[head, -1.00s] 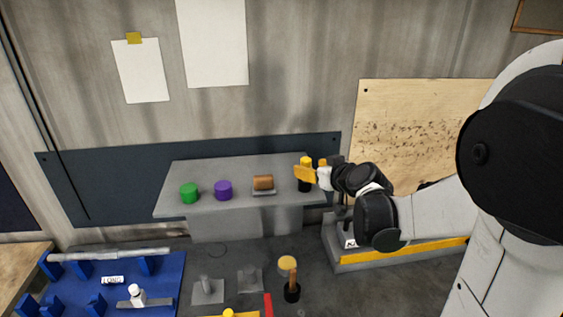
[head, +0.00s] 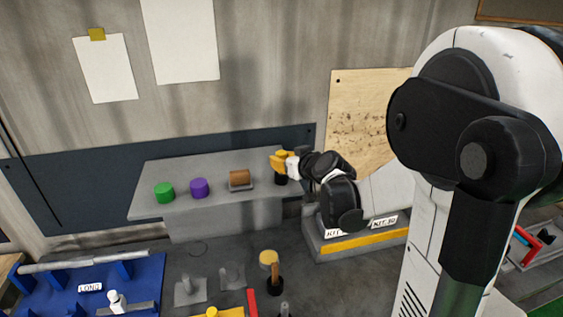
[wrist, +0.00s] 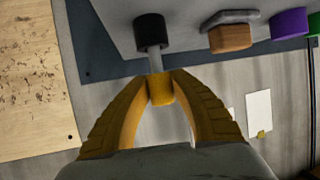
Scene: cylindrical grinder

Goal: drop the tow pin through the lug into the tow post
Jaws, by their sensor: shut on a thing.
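The tow pin appears to be the yellow-headed piece (wrist: 160,90) with a grey shaft (wrist: 154,62) in the wrist view. My gripper (wrist: 161,82) is shut on its yellow head. The shaft runs to a black cylindrical holder (wrist: 150,32) on the grey shelf; I cannot tell whether its tip is still inside. In the head view my gripper (head: 279,160) is at the shelf's right end, directly above the black holder (head: 281,180). I cannot identify the lug or the tow post with certainty.
A green cylinder (head: 164,193), a purple cylinder (head: 199,188) and a brown block (head: 239,179) stand on the grey shelf (head: 150,213). Below are a blue rack (head: 140,290), grey fixtures (head: 189,292) and a yellow-topped upright piece (head: 269,257). A labelled, yellow-striped base (head: 350,240) stands right.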

